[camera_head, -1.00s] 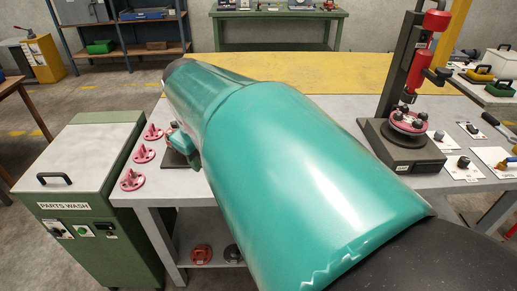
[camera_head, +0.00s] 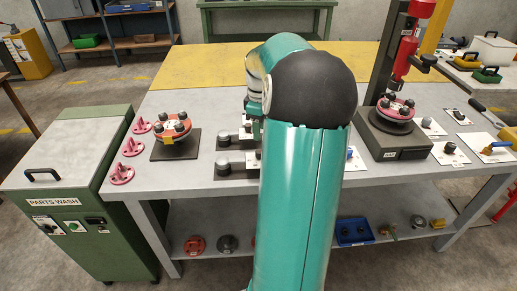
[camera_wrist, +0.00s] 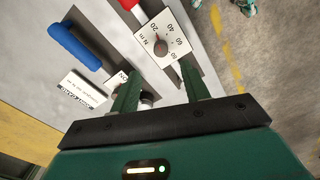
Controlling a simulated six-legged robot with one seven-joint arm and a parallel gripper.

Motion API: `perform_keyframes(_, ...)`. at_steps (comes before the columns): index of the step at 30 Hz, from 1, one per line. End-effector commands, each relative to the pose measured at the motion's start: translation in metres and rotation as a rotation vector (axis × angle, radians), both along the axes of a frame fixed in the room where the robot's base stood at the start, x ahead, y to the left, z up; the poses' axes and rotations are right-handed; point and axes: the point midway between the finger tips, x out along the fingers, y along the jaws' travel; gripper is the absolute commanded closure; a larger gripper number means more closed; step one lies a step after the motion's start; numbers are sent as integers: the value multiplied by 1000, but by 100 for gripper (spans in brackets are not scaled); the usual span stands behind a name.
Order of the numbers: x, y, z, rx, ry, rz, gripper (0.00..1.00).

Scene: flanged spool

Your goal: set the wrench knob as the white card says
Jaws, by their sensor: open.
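In the wrist view a white dial plate (camera_wrist: 176,32) carries numbers from 20 to 80 and "N m". The dark round wrench knob (camera_wrist: 160,48) sits at its centre, with a small red mark that seems to point toward 20. A white card (camera_wrist: 83,88) lies to the left of the dial, its print too small to read. My gripper (camera_wrist: 161,80) is open, its two green fingers apart and just below the dial in the picture, with the knob beyond the tips.
A blue handle (camera_wrist: 73,45) lies near the card. A dark round part (camera_wrist: 147,97) shows partly between my fingers.

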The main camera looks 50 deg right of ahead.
Motion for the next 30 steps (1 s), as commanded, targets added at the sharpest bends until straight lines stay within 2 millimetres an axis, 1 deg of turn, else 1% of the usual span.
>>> perform_keyframes(1, 0, 1, -11, 4, 1, -1, 54)
perform_keyframes(6, 0, 2, -45, 4, 1, 3, 54)
perform_keyframes(9, 1, 2, -63, 3, 1, 2, 54)
perform_keyframes(12, 1, 2, -78, 2, 1, 2, 54)
perform_keyframes(15, 1, 2, -87, 1, 0, 2, 54)
perform_keyframes(18, 1, 2, -91, -1, 0, 1, 54)
perform_keyframes(25, 1, 2, -92, -1, -1, 1, 54)
perform_keyframes(26, 1, 2, -92, -1, 0, 1, 56)
perform_keyframes(30, 1, 2, -92, -1, 0, 1, 84)
